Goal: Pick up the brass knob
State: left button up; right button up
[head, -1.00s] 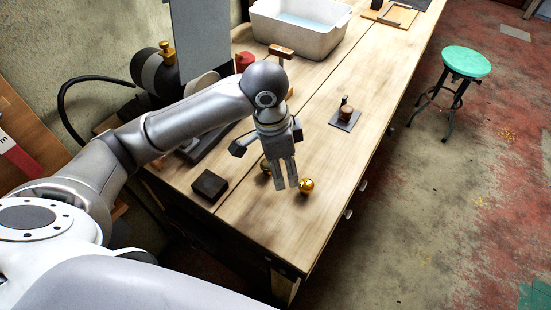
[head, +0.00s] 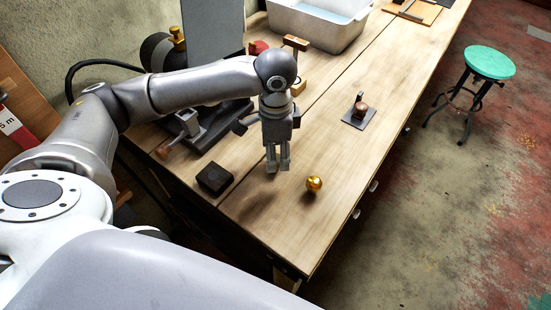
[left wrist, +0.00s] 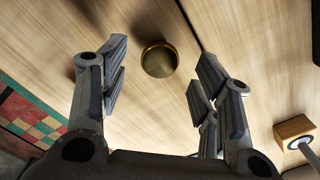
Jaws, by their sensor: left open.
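The brass knob (head: 314,184) is a shiny gold ball on the bare wooden bench top, near the bench's front end. My left gripper (head: 278,170) points down over the bench, to the left of the knob and apart from it in the head view. In the left wrist view the knob (left wrist: 159,60) shows as a round brass shape beyond the fingers, centred in the gap between them. The left gripper (left wrist: 160,85) is open with nothing between its fingers. My right gripper is not in view.
A dark block (head: 214,178) lies left of the gripper. A small plate with a copper-coloured piece (head: 360,109) stands farther along the bench. A mallet (head: 295,43) and a white basin (head: 318,24) are at the back. The bench around the knob is clear.

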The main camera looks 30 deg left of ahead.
pick_arm(q)
jog(key=shift+f, duration=1.6)
jog(key=shift+c, duration=0.5)
jog(key=c, duration=1)
jog(key=shift+r, duration=0.15)
jog(key=shift+c, duration=0.2)
